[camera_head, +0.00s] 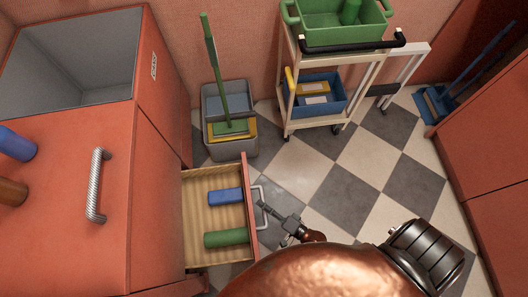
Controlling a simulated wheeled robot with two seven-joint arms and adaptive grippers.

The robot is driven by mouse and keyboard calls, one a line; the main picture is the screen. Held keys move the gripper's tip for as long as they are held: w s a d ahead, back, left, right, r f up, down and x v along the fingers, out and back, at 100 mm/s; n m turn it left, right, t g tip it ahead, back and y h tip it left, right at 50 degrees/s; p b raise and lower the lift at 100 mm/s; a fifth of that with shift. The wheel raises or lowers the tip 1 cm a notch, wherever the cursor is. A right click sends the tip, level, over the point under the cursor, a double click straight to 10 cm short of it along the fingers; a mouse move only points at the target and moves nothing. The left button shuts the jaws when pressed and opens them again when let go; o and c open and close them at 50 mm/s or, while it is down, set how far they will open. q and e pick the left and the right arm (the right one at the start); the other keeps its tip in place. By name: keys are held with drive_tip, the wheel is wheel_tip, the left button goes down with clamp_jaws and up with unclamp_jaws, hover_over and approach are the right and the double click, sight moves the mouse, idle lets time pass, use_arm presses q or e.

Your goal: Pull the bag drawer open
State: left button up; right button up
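The bag drawer (194,215) juts out from the lower part of the red cabinet (85,235), showing its wooden inside. A blue roll (225,197) and a green roll (227,238) lie in it. The drawer front carries a pale bar handle (265,218). My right gripper (264,207) is at this handle, its fingertips close to the bar. My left gripper is not in view.
A mop bucket (231,146) stands just behind the drawer. A cart (330,122) with a green tub (330,32) and a blue bin (340,92) stands beyond. Another red cabinet (495,165) is at right. Checkered floor (340,190) lies open between.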

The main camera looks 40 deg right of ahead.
drive_tip(key=shift+s, duration=0.1)
drive_tip(key=v, duration=1.1)
drive_tip(key=shift+s, duration=0.35)
drive_tip(key=shift+d+r, duration=0.1)
drive_tip(key=shift+d, duration=0.05)
